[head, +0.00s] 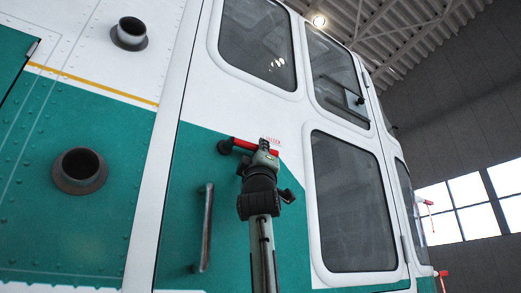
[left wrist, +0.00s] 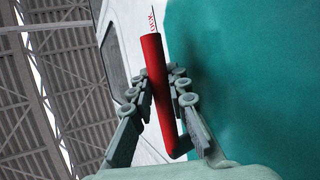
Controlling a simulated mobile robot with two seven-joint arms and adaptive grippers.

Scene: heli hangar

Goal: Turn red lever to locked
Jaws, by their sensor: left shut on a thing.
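The red lever (head: 240,144) is on the teal and white helicopter door, above the grab handle. It lies close to level in the head view, with its pivot end at the left. My left gripper (head: 264,158) comes up from below and covers the lever's right part. In the left wrist view the lever (left wrist: 157,75) runs between the two fingers of my left gripper (left wrist: 160,85), which is shut on it. Small red lettering (left wrist: 151,20) shows just past the lever's free end; I cannot read it. My right gripper is in neither view.
A dark vertical grab handle (head: 205,228) stands on the door left of my arm. Door windows (head: 352,205) are to the right. Two round dark ports (head: 80,170) stick out of the body at the left. The space before the door looks free.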

